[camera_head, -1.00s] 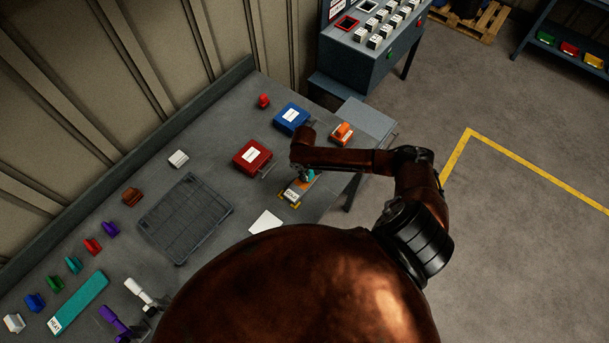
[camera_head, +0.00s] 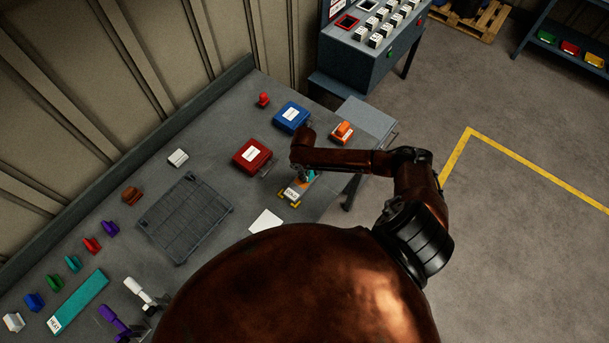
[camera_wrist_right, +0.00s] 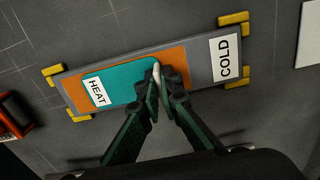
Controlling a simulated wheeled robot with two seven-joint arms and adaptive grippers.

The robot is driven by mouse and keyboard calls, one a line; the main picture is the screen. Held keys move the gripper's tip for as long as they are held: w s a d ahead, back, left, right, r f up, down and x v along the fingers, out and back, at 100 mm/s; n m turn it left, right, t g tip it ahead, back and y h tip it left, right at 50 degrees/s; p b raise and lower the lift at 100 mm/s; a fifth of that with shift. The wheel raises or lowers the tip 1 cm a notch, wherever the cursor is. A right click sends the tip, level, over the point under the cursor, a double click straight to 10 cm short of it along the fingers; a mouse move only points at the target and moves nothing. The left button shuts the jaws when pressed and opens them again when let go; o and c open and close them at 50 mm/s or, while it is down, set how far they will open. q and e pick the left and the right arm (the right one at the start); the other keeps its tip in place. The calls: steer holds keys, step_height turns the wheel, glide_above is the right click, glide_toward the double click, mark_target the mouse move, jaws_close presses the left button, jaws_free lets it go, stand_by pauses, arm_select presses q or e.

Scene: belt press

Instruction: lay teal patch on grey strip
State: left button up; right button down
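The grey strip (camera_wrist_right: 198,70) lies on the table with a white COLD label at its right end and an orange area (camera_wrist_right: 178,57) along its middle and left. The teal patch (camera_wrist_right: 121,77), labelled HEAT, lies over the orange area in the right wrist view. My right gripper (camera_wrist_right: 162,77) is over the patch's right end, its fingertips close together and seemingly pinching that edge; a pale piece shows at the tips. In the head view, the teal patch (camera_head: 310,176) shows partly beside the gripper. My left gripper does not show.
Yellow corner brackets (camera_wrist_right: 236,20) hold the strip's ends. A red case (camera_head: 253,156), a blue case (camera_head: 291,117) and an orange block (camera_head: 342,132) stand nearby. A white card (camera_head: 266,222) and dark grid tray (camera_head: 187,218) lie to the left. A long teal strip (camera_head: 80,299) lies farther left.

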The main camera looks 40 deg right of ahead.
steer(key=c, duration=2.6)
jaws_free()
steer(key=o, duration=0.5)
step_height(320, 180, up, 12)
steer(key=shift+r, duration=0.1)
steer(key=shift+a, duration=0.1)
